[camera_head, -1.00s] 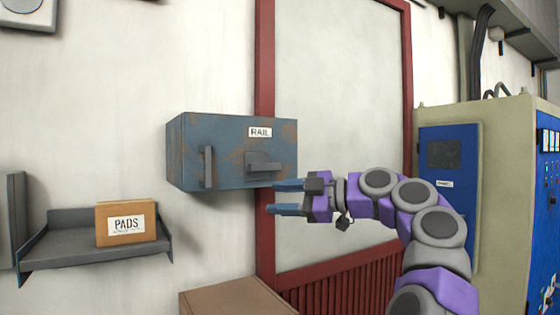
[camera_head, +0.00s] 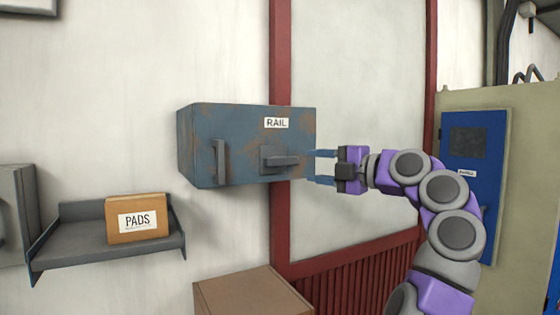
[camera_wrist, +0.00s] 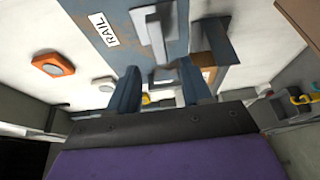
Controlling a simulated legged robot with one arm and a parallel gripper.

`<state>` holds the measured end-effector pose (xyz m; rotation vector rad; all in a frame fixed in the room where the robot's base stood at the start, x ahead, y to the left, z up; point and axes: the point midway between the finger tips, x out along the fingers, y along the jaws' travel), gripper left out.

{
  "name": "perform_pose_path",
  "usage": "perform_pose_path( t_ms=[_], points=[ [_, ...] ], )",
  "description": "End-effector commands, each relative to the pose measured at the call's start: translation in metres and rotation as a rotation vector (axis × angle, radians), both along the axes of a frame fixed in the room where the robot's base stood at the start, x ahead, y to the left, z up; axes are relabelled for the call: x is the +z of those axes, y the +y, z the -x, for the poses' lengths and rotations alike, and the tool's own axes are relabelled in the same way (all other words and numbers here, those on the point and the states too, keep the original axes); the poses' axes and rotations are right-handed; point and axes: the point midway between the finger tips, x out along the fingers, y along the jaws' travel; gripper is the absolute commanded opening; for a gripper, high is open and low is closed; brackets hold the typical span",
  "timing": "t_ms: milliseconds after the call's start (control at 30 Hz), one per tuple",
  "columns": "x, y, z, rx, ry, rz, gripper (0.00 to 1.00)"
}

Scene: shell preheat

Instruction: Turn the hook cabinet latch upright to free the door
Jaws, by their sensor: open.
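The rusty blue-grey cabinet (camera_head: 245,122) labelled RAIL hangs on the wall left of my arm. Its latch (camera_head: 281,161) is a grey plate with a bar lying sideways, pointing right in the head view. A vertical handle (camera_head: 220,162) is at the door's left. My gripper (camera_head: 320,167) is open and empty, its blue fingers pointing left at the cabinet's right edge, close to the latch bar. In the wrist view the fingers (camera_wrist: 160,88) stand apart, with the latch (camera_wrist: 157,35) beyond them. I cannot tell whether either finger touches the cabinet.
A shelf (camera_head: 75,240) with a PADS box (camera_head: 137,218) is on the wall at lower left. A brown box (camera_head: 240,295) stands below the cabinet. A beige and blue electrical cabinet (camera_head: 475,150) is at right.

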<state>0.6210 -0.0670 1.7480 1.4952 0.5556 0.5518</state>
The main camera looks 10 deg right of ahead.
Motion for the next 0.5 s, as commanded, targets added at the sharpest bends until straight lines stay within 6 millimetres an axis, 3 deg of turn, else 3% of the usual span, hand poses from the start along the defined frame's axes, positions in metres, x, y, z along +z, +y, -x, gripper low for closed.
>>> perform_pose_path(
  t_ms=[500],
  points=[
    [0.002,0.06,-0.072,0.0,0.002,-0.004,0.49]
  ],
)
